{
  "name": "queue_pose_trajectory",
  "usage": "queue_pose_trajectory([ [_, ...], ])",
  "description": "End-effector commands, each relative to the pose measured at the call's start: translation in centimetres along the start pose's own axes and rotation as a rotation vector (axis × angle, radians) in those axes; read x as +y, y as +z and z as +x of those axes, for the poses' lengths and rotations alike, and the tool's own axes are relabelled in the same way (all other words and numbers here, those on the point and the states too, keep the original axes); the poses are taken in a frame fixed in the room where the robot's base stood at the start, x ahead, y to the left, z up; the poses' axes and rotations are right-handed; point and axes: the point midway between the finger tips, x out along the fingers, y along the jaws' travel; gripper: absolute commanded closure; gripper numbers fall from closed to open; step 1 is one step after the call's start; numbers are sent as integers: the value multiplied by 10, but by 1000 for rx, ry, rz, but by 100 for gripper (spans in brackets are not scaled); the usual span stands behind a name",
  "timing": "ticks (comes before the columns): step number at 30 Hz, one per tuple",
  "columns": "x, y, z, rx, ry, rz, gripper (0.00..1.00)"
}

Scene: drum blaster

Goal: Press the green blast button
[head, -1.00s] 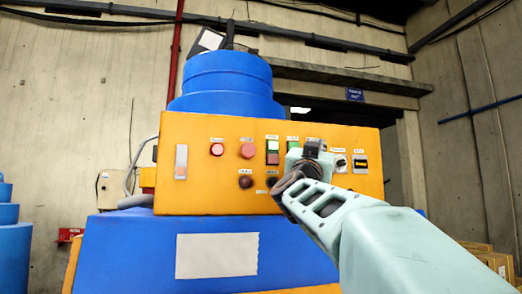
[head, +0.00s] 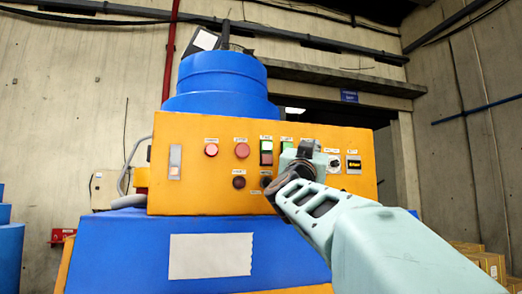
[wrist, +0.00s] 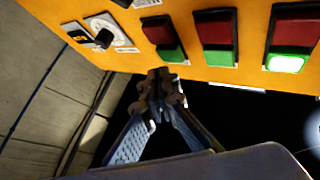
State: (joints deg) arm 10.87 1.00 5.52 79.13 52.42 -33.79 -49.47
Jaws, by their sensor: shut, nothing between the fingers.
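An orange control panel (head: 200,185) carries several buttons. Three red-and-green button pairs show in the wrist view, with green halves at left (wrist: 171,54), middle (wrist: 219,58) and right (wrist: 288,63); the right one is lit brightest. Their labels are unreadable, so I cannot tell which is the blast button. In the head view one pair (head: 266,151) is clear, another green top (head: 287,144) shows partly, and my arm hides the rest. My gripper (wrist: 160,78) is shut and empty, its tips just below the left green half in the wrist view. Contact cannot be told.
Two round red buttons (head: 211,150) (head: 242,151), dark round knobs (head: 239,182), a rotary switch (head: 334,161) and a black-and-yellow plate (head: 354,165) share the panel. A blue drum machine (head: 222,82) stands behind. Yellow boxes (head: 488,264) stand at lower right.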

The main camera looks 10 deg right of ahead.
Motion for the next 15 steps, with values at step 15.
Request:
queue_pose_trajectory([
  [15, -4, 3, 6, -1, 0, 1, 100],
])
